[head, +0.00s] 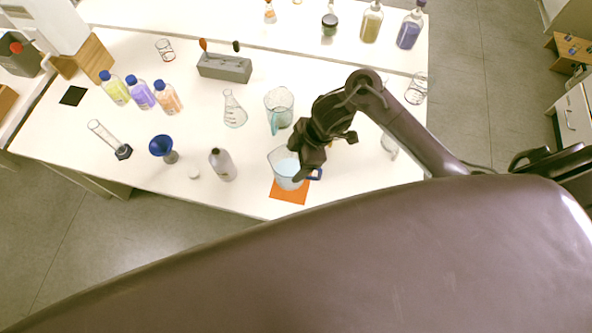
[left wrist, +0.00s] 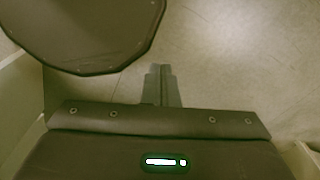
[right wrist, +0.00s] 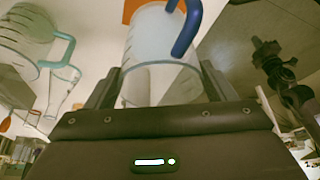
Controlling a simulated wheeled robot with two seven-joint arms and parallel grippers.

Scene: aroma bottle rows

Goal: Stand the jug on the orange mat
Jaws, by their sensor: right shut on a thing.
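The clear jug with a blue handle (head: 284,165) is upright at the orange mat (head: 291,194), covering its back part in the head view. I cannot tell whether its base touches the mat. My right gripper (head: 301,166) is shut on this jug, which sits between its fingers in the right wrist view (right wrist: 150,60). A bit of the orange mat also shows there, beside the jug (right wrist: 130,10). My left gripper (left wrist: 161,78) is shut and empty over the floor in the left wrist view; the head view does not show it.
A second jug with a teal handle (head: 279,100) and a conical flask (head: 234,112) stand behind. A grey bottle (head: 222,166), a white cap (head: 193,173) and a blue funnel (head: 161,146) are left of the mat. The bench's front edge is close to the mat.

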